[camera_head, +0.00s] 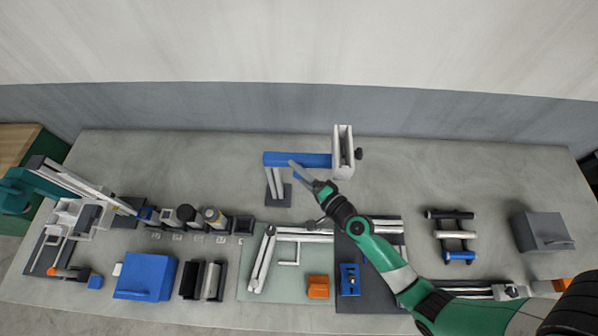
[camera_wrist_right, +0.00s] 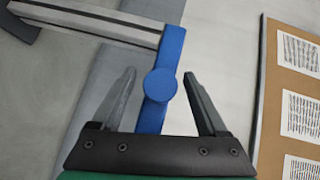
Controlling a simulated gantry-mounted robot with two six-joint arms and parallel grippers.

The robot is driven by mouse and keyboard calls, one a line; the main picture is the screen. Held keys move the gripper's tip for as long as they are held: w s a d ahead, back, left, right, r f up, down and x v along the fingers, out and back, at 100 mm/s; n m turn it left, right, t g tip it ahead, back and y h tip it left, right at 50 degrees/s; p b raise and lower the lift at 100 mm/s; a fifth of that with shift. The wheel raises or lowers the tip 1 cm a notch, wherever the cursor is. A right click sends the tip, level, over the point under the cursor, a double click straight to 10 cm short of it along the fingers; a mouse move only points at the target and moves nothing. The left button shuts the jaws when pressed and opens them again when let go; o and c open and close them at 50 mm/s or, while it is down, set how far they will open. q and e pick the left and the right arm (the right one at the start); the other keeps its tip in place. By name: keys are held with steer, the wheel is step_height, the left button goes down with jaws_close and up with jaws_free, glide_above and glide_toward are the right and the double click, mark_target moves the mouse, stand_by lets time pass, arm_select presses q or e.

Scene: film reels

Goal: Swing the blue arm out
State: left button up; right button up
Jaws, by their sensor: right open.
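The blue arm (camera_head: 310,160) extends left from a pale grey upright holder (camera_head: 343,150) at the back middle of the table. Grey bars run from its left end toward a dark pad (camera_head: 278,195). In the right wrist view the blue arm (camera_wrist_right: 173,50) has a round blue knob (camera_wrist_right: 161,85). My right gripper (camera_head: 301,171) is open at the blue arm; in the wrist view its fingers (camera_wrist_right: 160,76) stand on either side of the arm and knob, with gaps visible. My left arm (camera_head: 16,190) enters at the left edge; its finger state is unclear.
A pale green mat (camera_head: 320,262) with grey bars and an orange block (camera_head: 318,287) lies in front. A blue box (camera_head: 146,277) and several dark cylinders stand left. A rack of rollers (camera_head: 456,235) and a grey box (camera_head: 541,232) stand right. The back right table is clear.

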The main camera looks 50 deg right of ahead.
jaws_close()
steer(key=shift+s+f, duration=0.1)
steer(key=shift+f, duration=0.05)
stand_by(1.1)
